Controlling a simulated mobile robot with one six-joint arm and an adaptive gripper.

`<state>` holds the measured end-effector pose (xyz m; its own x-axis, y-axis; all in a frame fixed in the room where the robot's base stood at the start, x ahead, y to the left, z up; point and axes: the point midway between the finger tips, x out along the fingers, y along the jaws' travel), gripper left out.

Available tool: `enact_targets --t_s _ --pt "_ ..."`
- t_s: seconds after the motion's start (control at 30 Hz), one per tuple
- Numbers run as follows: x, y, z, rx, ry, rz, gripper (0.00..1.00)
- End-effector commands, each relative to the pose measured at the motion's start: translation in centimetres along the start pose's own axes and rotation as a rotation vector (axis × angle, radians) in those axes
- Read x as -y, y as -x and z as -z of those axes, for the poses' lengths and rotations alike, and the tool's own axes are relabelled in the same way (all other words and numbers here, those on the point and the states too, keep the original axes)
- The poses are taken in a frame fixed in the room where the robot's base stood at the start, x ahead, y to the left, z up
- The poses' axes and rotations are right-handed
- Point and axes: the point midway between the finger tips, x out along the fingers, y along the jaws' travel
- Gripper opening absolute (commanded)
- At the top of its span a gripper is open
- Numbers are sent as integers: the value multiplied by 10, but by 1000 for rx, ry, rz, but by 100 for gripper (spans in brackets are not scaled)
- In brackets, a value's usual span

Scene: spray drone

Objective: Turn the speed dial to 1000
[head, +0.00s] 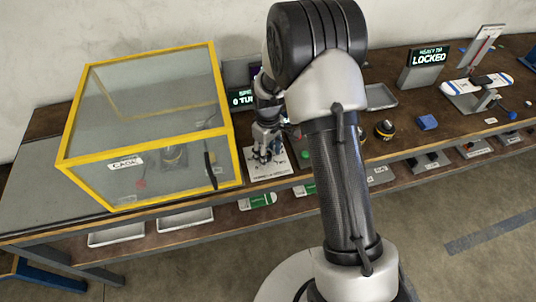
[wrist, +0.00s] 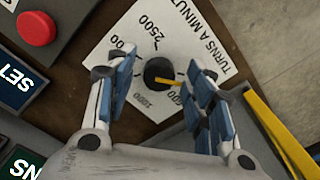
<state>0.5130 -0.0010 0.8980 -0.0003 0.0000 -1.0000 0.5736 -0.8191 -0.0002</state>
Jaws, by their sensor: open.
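The speed dial is a black round knob (wrist: 158,72) with a yellow pointer, on a white plate marked "TURNS A MINUTE" (wrist: 196,28). In the wrist view the pointer aims right and slightly down, towards a partly hidden label ending in "00". A faint "1000" lies below the knob and "2500" above it. My gripper (wrist: 160,70) is open, one finger on each side of the knob; contact cannot be told. In the head view my gripper (head: 265,152) is over the white plate (head: 270,174), hiding the knob. A partly hidden display (head: 241,97) reads "0 TU".
A yellow-framed clear cage (head: 228,140) stands close left of the plate. In the wrist view a red button (wrist: 36,28) and a "SET" panel (wrist: 16,82) lie left. A "LOCKED" display (head: 428,57), a tray (head: 378,97) and a blue block (head: 427,122) are on the right.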

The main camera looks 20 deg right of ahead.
Motion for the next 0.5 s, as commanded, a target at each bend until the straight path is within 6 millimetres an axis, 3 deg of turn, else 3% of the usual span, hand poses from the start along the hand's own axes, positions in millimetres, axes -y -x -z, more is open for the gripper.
enact_targets --t_s 0.37,0.5 --pt "0 -6 0 0 0 0 48" --pt "0 -6 0 0 0 0 39"
